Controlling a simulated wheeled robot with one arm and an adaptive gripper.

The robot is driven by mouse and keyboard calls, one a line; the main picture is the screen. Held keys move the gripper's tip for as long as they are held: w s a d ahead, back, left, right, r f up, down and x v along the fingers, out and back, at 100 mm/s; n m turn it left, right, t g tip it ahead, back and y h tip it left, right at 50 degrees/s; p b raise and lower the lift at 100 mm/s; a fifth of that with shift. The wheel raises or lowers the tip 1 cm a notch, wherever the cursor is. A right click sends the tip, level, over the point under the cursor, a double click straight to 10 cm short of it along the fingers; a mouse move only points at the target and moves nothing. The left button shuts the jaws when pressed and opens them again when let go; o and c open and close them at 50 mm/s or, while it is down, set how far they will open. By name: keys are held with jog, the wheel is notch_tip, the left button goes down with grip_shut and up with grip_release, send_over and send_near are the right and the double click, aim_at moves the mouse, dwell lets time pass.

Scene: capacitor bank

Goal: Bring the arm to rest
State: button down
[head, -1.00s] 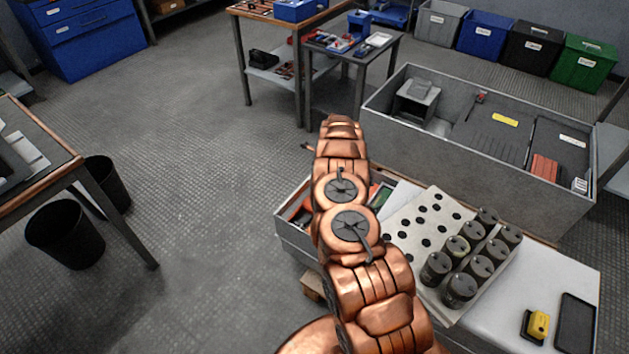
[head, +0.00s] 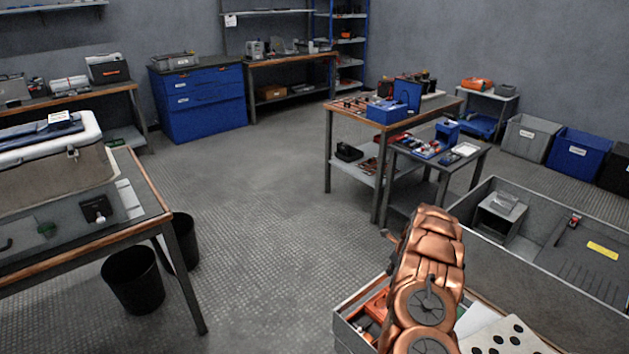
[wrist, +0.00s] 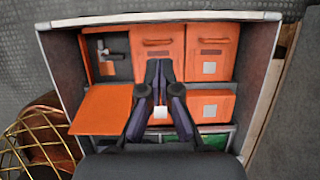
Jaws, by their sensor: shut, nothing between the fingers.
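My gripper (wrist: 159,72) shows in the wrist view with its dark fingers together and nothing between them. It points down over a grey open-topped box (wrist: 68,65) holding orange containers (wrist: 210,52); I cannot tell its height above them. In the head view my copper arm (head: 430,255) rises at the lower right, over the same box (head: 345,325). My gripper is hidden behind the arm there.
Right of the arm is a white board with black holes (head: 500,338); behind it stands a large grey bin (head: 540,275). A small grey table (head: 470,158) with tools stands beyond. A gold wire cage (wrist: 38,142) is beside the box. Open floor (head: 270,240) lies left.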

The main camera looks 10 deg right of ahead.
jog(key=s+a+r+n+y+p, duration=0.25)
jog(key=a+r+n, duration=0.55)
jog(key=a+r, duration=0.9)
jog(key=s+a+r+n+g+p, duration=0.1)
jog(key=s+a+r+n, duration=0.4)
jog(key=r, duration=0.3)
jog(key=s+a+r+n+g+p, duration=0.1)
jog(key=s+a+r+n+p, duration=0.15)
jog(key=s+a+r, duration=0.45)
jog(key=s+a+r+n+g+h+p, duration=0.1)
jog(key=s+r+n, duration=0.35)
jog(key=s, duration=0.45)
jog(key=s+r+n+g+h+p, duration=0.1)
jog(key=s+r+n, duration=0.4)
jog(key=s, duration=0.4)
jog(key=s+d+r+n+h+p, duration=0.1)
jog(key=s+r+n, duration=0.1)
jog(key=s, duration=0.7)
jog(key=s+d+r+n+h+p, duration=0.1)
jog(key=s+n, duration=0.2)
jog(key=s, duration=0.7)
jog(key=shift+d+r+n+g, duration=0.25)
jog(key=shift+r+n+g, duration=0.15)
